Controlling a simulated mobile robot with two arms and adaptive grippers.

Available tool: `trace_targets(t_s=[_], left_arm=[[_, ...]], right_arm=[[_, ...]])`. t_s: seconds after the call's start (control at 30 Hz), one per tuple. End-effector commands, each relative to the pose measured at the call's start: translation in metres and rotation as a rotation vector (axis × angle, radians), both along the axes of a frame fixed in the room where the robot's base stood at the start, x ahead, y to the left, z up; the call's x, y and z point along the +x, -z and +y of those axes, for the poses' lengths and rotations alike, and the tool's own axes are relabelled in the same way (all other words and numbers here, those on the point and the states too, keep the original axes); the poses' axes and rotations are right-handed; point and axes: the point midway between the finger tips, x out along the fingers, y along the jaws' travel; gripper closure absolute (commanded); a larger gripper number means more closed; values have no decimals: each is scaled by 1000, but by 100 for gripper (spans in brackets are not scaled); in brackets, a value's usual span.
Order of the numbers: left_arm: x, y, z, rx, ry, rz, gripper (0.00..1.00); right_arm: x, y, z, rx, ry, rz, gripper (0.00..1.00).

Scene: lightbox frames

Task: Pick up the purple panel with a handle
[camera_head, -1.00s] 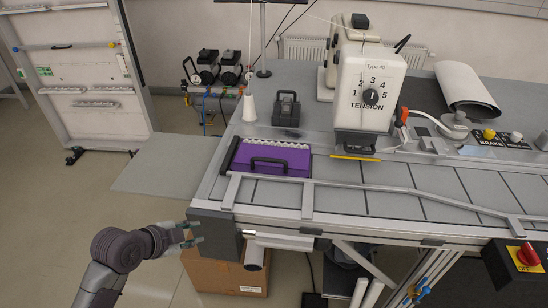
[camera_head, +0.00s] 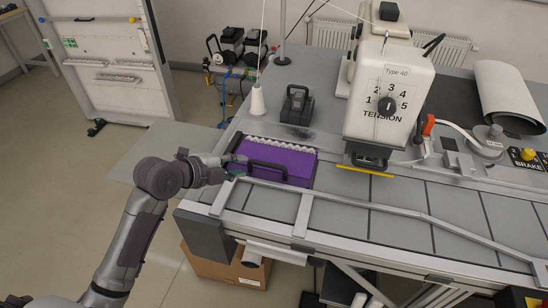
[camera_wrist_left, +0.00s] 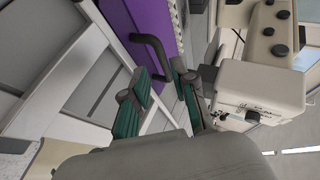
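The purple panel (camera_head: 292,155) lies on the left end of the workbench in the head view, with a white toothed strip along its back edge. Its black handle (camera_head: 268,169) stands along the near side. My left gripper (camera_head: 237,168) is at the panel's left, close to the handle's left end. In the left wrist view my left gripper (camera_wrist_left: 160,78) is open, its green-padded fingers apart. The handle (camera_wrist_left: 155,42) lies just beyond the fingertips, and I cannot tell whether it touches them. The purple panel (camera_wrist_left: 158,17) shows behind it, partly cut off. My right gripper is not in view.
A grey metal rail (camera_head: 370,208) runs along the bench's front, near the panel. A white thread cone (camera_head: 257,100) and a black handled block (camera_head: 297,105) stand behind the panel. A white tension machine (camera_head: 388,95) stands to the right. The floor at left is open.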

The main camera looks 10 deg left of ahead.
Motion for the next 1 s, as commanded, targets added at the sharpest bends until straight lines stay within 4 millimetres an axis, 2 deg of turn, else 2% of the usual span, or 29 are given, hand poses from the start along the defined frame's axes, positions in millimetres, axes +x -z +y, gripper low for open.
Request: trace_targets(t_s=[0.07, 0.17, 0.27, 0.43, 0.6, 0.97, 1.0], left_arm=[[11, 5, -5, -4, -3, 0, 73], [17, 11, -10, -3, -2, 0, 73], [21, 14, -12, -1, -2, 1, 73], [36, 21, -20, -7, -2, 4, 73], [53, 34, -29, -5, -2, 2, 73], [60, 41, -32, 0, -2, 0, 73], [59, 41, -32, 0, -3, 1, 80]], right_arm=[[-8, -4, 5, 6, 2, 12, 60], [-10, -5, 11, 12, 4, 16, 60], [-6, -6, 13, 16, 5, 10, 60], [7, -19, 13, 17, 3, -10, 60], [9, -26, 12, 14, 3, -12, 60], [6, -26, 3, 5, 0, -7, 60], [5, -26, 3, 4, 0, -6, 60]])
